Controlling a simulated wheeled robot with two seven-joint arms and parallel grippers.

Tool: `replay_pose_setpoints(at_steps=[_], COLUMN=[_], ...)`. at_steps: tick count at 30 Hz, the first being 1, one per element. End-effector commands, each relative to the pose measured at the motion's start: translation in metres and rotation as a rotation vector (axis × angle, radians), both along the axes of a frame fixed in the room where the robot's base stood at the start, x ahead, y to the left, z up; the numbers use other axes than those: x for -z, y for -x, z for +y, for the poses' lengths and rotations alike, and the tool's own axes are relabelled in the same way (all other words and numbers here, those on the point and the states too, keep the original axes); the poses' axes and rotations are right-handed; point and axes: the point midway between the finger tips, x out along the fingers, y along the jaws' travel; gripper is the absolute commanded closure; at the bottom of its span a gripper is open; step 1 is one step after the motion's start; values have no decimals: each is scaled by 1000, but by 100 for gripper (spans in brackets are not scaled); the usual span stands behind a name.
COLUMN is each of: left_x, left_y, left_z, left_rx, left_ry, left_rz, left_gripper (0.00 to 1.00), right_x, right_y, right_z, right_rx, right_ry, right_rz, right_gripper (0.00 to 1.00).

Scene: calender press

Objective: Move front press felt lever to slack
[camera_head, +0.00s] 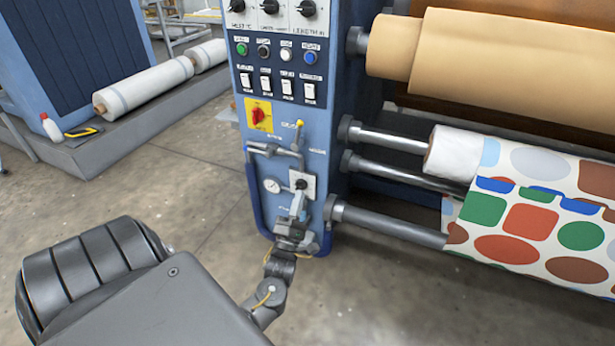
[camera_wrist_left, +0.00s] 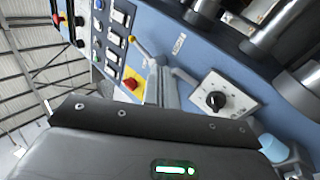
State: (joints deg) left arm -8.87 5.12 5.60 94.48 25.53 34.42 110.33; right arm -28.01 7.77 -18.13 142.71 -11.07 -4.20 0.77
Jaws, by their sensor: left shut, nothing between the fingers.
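A small lever with a yellow tip (camera_head: 299,127) stands on grey pipework on the blue machine's end panel. It also shows in the left wrist view (camera_wrist_left: 133,42), left of centre. The label beside it is too small to read, so I cannot tell its marked positions. My left gripper (camera_head: 293,222) is low in front of the panel, below the lever and apart from it. It is shut and empty. A light blue part (camera_head: 297,205) is close by the gripper; I cannot tell if they touch. My right gripper is not in view.
A black knob on a white plate (camera_head: 301,184) and a gauge (camera_head: 272,185) sit between lever and gripper. A red rotary switch (camera_head: 258,115) is upper left of the lever. Rollers with patterned cloth (camera_head: 530,220) stick out right.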

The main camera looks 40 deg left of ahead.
Motion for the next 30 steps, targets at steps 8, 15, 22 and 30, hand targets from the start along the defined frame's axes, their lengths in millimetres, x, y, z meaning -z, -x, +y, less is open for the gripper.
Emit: replay_pose_setpoints(at_steps=[8, 15, 22, 30], left_x=[34, 79, 111, 127], left_y=[5, 6, 16, 23], left_z=[-19, -37, -50, -56], left_rx=[-33, -41, -24, -11], left_ry=[-89, -236, -350, -406], left_rz=[246, 549, 739, 822], left_gripper=[100, 100, 100, 100], right_x=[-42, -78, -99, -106], right_y=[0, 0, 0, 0], right_z=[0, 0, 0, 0], right_rx=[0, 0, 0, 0], right_ry=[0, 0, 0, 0], right_rz=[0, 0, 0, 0], right_gripper=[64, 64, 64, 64])
